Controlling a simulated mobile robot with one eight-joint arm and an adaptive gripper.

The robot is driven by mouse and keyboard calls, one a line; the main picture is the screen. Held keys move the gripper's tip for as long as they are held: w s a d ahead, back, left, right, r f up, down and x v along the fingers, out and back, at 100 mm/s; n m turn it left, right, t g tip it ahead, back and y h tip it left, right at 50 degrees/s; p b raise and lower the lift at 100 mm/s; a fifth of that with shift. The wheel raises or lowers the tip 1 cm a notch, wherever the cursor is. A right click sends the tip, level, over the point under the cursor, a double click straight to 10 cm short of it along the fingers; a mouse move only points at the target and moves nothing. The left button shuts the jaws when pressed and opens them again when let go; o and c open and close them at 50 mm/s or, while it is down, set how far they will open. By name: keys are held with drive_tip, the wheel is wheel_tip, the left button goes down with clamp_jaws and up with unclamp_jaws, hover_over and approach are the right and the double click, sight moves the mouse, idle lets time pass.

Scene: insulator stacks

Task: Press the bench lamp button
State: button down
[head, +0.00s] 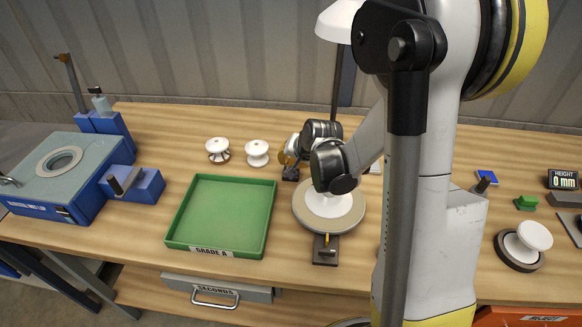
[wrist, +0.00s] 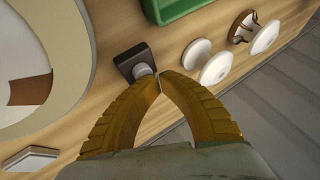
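The bench lamp has a white shade (head: 338,20) and a dark post at the back of the bench. A small black box with a grey round button (wrist: 143,70) shows in the wrist view; I take it for the lamp button. In the head view the dark box (head: 290,174) is partly hidden below my gripper. My gripper (wrist: 159,78) has its two yellow fingers brought together at the tips, with nothing between them. The tips appear right beside the button; I cannot tell whether they touch it. In the head view my gripper (head: 288,157) points left and down.
A green tray (head: 180,240) lies left of the box. Two white insulators (head: 218,149) (head: 257,152) stand behind it. A round turntable (head: 302,213) with a white piece sits below my wrist. A blue machine (head: 60,170) is far left; another insulator (head: 534,236) is at right.

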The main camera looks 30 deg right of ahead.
drive_tip(key=shift+r+p, duration=2.1)
drive_tip(key=shift+r, duration=0.9)
